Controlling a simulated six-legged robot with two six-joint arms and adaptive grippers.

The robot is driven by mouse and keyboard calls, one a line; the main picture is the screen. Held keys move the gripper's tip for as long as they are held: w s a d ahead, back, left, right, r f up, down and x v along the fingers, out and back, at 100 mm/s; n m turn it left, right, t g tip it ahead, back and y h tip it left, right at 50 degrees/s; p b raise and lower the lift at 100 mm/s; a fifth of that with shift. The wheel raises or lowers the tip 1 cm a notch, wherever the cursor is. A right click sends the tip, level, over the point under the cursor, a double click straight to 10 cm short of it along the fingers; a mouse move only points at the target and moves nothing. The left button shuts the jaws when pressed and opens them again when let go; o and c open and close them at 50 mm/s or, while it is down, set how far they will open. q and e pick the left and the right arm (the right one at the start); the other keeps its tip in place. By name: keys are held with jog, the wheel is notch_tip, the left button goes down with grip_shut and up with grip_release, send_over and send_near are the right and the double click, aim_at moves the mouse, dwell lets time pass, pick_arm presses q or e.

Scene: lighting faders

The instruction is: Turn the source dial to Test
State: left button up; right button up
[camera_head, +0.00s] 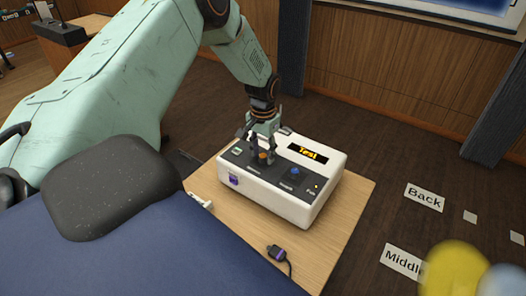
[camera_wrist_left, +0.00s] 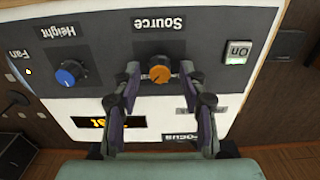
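A white control box (camera_head: 262,207) with a dark top panel sits on a wooden table. Its display (camera_head: 307,153) reads "Test" in orange. The orange source dial (camera_wrist_left: 160,70), below the upside-down label "Source", shows in the left wrist view; in the head view the dial (camera_head: 264,156) is partly covered by my fingers. My left gripper (camera_head: 264,160) is over the dial. In the wrist view its two fingers (camera_wrist_left: 159,72) stand on either side of the dial, with a visible gap to each side. My right gripper is not in view.
A blue height dial (camera_wrist_left: 70,73) sits beside the source dial, and an "On" button (camera_wrist_left: 238,52) on its other side. A dark plug with a cable (camera_head: 277,252) lies on the table (camera_head: 345,222). A dark blue padded seat (camera_head: 150,250) is at front left.

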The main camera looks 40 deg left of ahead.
aim_at(263, 155)
pick_arm(q)
notch_tip(263, 155, up, 12)
dwell(0.7)
dwell(0.7)
